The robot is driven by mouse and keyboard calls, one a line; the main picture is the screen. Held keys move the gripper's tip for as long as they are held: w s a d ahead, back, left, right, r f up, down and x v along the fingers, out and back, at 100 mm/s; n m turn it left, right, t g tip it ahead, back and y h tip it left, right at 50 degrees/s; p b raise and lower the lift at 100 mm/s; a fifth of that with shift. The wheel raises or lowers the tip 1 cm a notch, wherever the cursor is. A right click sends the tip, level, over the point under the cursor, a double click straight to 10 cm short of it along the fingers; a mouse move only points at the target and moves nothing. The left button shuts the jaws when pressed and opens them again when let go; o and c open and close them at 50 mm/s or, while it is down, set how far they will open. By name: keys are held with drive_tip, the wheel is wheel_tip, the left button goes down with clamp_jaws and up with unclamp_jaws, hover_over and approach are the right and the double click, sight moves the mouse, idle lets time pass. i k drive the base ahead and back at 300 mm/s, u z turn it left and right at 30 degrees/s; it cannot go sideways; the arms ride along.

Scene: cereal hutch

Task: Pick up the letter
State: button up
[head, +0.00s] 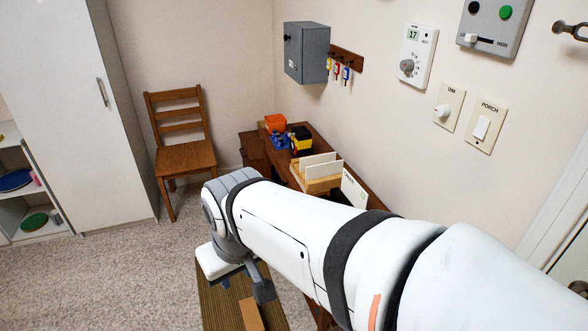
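White letter-like sheets (319,160) stand upright in a light wooden holder (318,184) on the brown desk. Another white card (354,188) with small dark print stands to their right, partly hidden behind my arm. I cannot tell which of these is the letter. My gripper (243,282) hangs low in front of the desk, over a brown ribbed mat (214,304). It is partly hidden by my own wrist, and I cannot see whether its fingers are open or hold anything. A flat tan piece (251,315) lies below it at the picture's lower edge.
An orange and blue item (276,130) and a black and yellow item (301,140) stand on the desk's far end. A wooden chair (184,158) is at the back. A grey box (306,52), key hooks (345,62) and switches are on the wall. Carpet at left is clear.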

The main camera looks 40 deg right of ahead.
sight(358, 197)
drive_tip(key=z, duration=1.25)
drive_tip(key=i, duration=1)
drive_tip(key=u, duration=0.05)
